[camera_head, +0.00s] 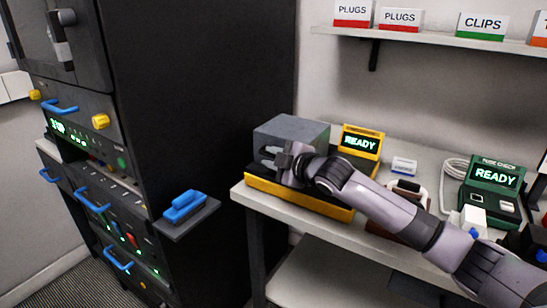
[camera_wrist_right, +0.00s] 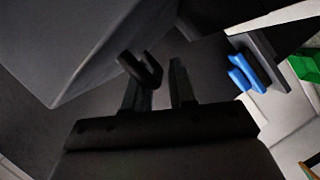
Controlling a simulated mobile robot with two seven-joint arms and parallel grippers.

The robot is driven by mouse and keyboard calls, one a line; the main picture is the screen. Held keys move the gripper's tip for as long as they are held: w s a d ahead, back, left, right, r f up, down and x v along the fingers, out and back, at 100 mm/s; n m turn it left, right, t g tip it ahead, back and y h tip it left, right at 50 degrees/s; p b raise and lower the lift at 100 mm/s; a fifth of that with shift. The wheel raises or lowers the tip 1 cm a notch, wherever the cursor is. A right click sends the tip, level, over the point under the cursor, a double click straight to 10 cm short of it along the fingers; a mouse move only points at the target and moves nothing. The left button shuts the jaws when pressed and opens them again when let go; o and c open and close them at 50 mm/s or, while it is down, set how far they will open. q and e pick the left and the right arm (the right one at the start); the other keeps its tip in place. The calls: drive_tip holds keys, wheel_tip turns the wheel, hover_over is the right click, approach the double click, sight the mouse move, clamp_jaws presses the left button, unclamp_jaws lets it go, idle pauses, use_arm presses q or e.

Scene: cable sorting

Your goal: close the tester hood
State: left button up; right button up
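The tester (camera_head: 300,196) is a yellow and black unit on the bench, with a green READY display on a yellow panel. Its grey box-shaped hood (camera_head: 300,131) sits low over the tester's left part; I cannot tell whether it is fully seated. My right gripper (camera_head: 270,156) is at the hood's front face. In the right wrist view its fingers (camera_wrist_right: 160,76) stand apart, with a dark hooked piece (camera_wrist_right: 148,69) at the left finger and the grey hood (camera_wrist_right: 85,40) at upper left. Contact is unclear. My left gripper is out of view.
A dark rack (camera_head: 200,90) with blue handles stands left of the bench, with a blue object (camera_head: 184,206) on its side shelf. A green tester (camera_head: 491,187) reading READY, a cable and small parts lie right on the bench. A shelf (camera_head: 430,38) with labelled bins runs above.

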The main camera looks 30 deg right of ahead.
drive_tip(key=shift+s+f, duration=0.1)
drive_tip(key=v, duration=0.7)
idle(0.5)
drive_tip(key=s+a+f+m+g+y+p, duration=0.1)
drive_tip(key=s+a+f+m, duration=0.1)
drive_tip(key=s+a+f, duration=0.45)
drive_tip(key=s+a+f+m+g+p, duration=0.1)
drive_tip(key=s+a+f+m, duration=0.15)
drive_tip(key=f, duration=0.65)
drive_tip(key=s+a+f+m+g+h+p, duration=0.1)
drive_tip(key=s+f+m, duration=0.2)
drive_tip(key=s+f, duration=0.3)
drive_tip(key=s+a+f+m+g+p, duration=0.1)
drive_tip(key=s+f+m, duration=0.3)
drive_tip(key=s, duration=0.8)
drive_tip(key=shift+s+f+g+h, duration=0.2)
drive_tip(key=shift+f+g+h, duration=0.2)
drive_tip(key=shift+f, duration=0.45)
